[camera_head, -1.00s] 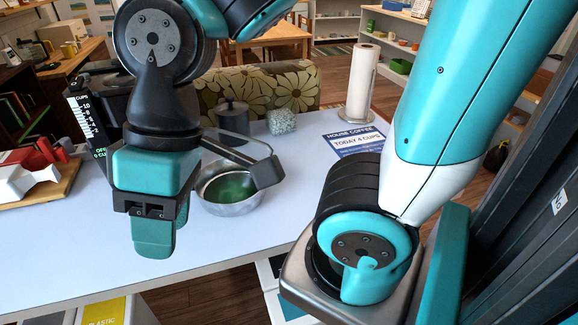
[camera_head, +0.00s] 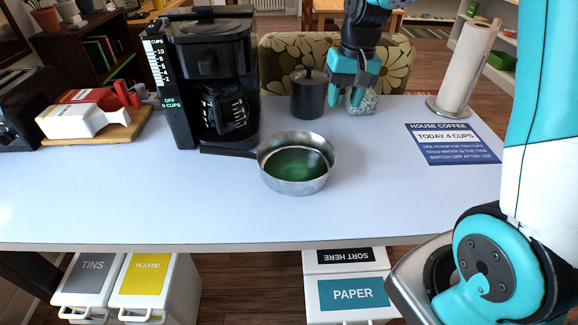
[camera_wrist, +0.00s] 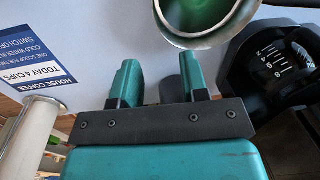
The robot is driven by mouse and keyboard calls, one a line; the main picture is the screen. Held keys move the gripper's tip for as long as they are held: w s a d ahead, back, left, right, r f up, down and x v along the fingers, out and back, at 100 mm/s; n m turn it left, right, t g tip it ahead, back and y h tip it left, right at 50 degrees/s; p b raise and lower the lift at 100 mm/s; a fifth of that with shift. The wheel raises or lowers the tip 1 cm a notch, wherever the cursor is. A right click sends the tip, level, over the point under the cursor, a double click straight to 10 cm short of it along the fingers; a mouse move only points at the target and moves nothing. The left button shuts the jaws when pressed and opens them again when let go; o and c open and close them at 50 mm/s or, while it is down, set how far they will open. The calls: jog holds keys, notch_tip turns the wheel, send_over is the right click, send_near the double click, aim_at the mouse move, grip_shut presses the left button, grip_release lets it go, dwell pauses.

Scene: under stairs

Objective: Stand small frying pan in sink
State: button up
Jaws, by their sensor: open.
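The small frying pan (camera_head: 296,188) is a round silver pan with a green inside and a dark handle pointing left. It sits upright on the pale tabletop (camera_head: 400,210), its handle end close to the coffee maker. In the wrist view part of its rim (camera_wrist: 206,40) shows at the top, beyond the fingers. My gripper (camera_head: 347,95) is open and empty, behind and right of the pan, close to a speckled jar. In the wrist view its two teal fingers (camera_wrist: 160,78) stand apart with nothing between them. No sink is visible in these frames.
A black coffee maker (camera_head: 210,70) stands left of the pan, a dark lidded canister (camera_head: 308,98) behind it. The speckled jar (camera_head: 361,102) is partly behind my gripper. A paper roll (camera_head: 466,70) and blue sign (camera_head: 453,143) are at right. The front tabletop is clear.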

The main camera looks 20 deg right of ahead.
aim_at(333, 150)
jog(key=f, duration=0.4)
jog(key=f+p, duration=0.1)
jog(key=f, duration=0.3)
jog(key=f+p, duration=0.1)
jog(key=f, duration=0.3)
jog(key=shift+w+a+f, duration=0.2)
jog(key=shift+w, duration=0.1)
jog(key=shift+w+a+f+p, duration=0.15)
jog(key=shift+f+p, duration=0.85)
jog(key=shift+f, duration=1.55)
jog(key=shift+w, duration=0.1)
grip_shut()
